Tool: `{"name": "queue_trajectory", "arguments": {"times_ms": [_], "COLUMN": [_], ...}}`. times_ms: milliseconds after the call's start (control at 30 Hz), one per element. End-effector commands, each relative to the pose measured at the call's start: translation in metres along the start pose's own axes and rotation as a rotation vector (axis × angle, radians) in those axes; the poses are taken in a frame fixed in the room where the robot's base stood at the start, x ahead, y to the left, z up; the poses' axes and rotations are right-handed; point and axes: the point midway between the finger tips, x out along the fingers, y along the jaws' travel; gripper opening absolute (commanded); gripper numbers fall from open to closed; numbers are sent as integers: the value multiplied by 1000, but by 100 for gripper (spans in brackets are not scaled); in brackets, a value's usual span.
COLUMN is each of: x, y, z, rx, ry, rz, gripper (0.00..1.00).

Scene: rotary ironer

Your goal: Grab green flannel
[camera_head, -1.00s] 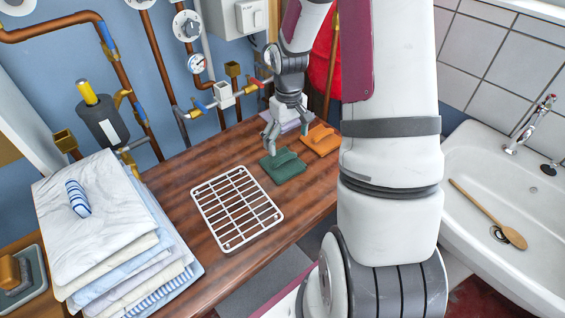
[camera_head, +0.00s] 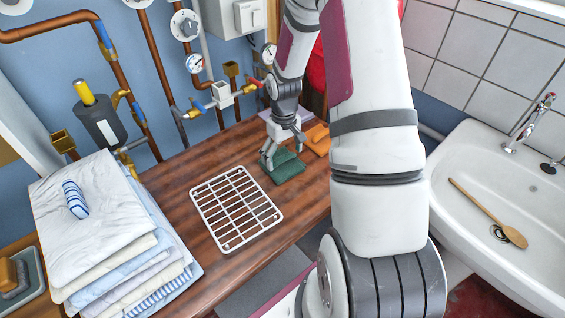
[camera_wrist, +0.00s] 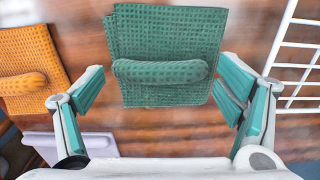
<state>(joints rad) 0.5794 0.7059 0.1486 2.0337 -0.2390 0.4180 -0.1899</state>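The green flannel (camera_head: 287,172) is a folded cloth with a raised roll across it. It lies flat on the wooden table, between the white rack and the orange flannel. In the wrist view the green flannel (camera_wrist: 166,55) lies ahead of and between my fingers, which do not touch it there. My gripper (camera_head: 283,160) is above the flannel, pointing down. The wrist view shows my gripper (camera_wrist: 162,92) open, its teal finger pads wide apart and nothing between them. In the head view the fingers hide part of the flannel.
The orange flannel (camera_head: 318,140) lies close beside the green one, and a lilac cloth (camera_wrist: 92,143) is near it. The white wire rack (camera_head: 237,208) lies on the other side. A stack of folded linen (camera_head: 100,225) stands at left. Pipes and valves (camera_head: 205,105) line the wall behind.

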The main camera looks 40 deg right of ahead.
Motion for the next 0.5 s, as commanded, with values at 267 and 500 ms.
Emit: {"name": "queue_trajectory", "arguments": {"times_ms": [267,500], "x": [0,-1], "y": [0,0], "z": [0,0], "rx": [0,0], "ry": [0,0], "rz": [0,0], "gripper": [48,48]}}
